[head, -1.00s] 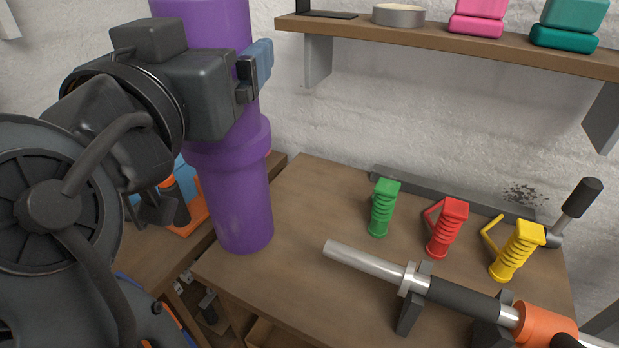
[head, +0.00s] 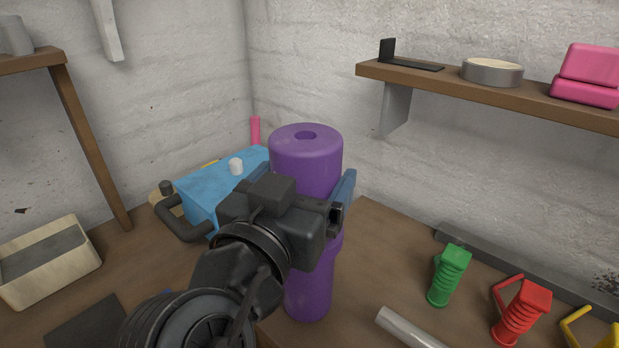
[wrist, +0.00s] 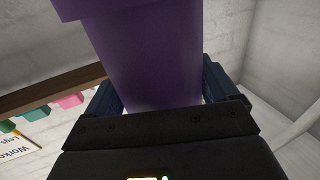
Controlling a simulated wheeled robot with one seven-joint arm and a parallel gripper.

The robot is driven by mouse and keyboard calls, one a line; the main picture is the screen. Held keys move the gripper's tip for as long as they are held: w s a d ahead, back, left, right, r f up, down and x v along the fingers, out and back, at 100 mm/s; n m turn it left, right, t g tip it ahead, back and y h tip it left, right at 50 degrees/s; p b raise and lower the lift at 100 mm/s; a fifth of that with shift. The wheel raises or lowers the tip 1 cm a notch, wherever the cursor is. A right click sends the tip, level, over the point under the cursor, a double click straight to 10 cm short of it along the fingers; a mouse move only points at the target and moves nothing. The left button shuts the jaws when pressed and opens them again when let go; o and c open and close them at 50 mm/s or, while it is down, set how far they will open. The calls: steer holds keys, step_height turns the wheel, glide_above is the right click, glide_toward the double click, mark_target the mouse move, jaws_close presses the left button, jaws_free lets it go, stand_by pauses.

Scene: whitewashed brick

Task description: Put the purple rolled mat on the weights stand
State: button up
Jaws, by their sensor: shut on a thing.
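The purple rolled mat (head: 306,155) stands upright in the head view, with the round hole in its top end showing. My gripper (head: 308,188) is shut around its upper part, with a blue finger pad on its right side. In the wrist view the mat (wrist: 150,55) passes between my two blue fingers (wrist: 157,88). The mat's lower end is in front of the wooden bench tops; I cannot tell whether it touches anything. I cannot pick out the weights stand for certain in these views.
Green (head: 449,275) and red (head: 521,310) hand grips and a metal bar (head: 408,330) are on the right bench. A wall shelf (head: 450,88) hangs above. A blue case (head: 212,192) lies behind my gripper, a pale open box (head: 45,262) at left.

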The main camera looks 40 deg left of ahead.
steer(key=shift+f, duration=0.3)
steer(key=o, duration=1.7)
steer(key=shift+c, duration=0.2)
steer(key=shift+r, duration=0.2)
steer(key=b+v, duration=0.2)
steer(key=v, duration=1)
steer(key=shift+b, duration=0.3)
steer(key=shift+f, duration=0.1)
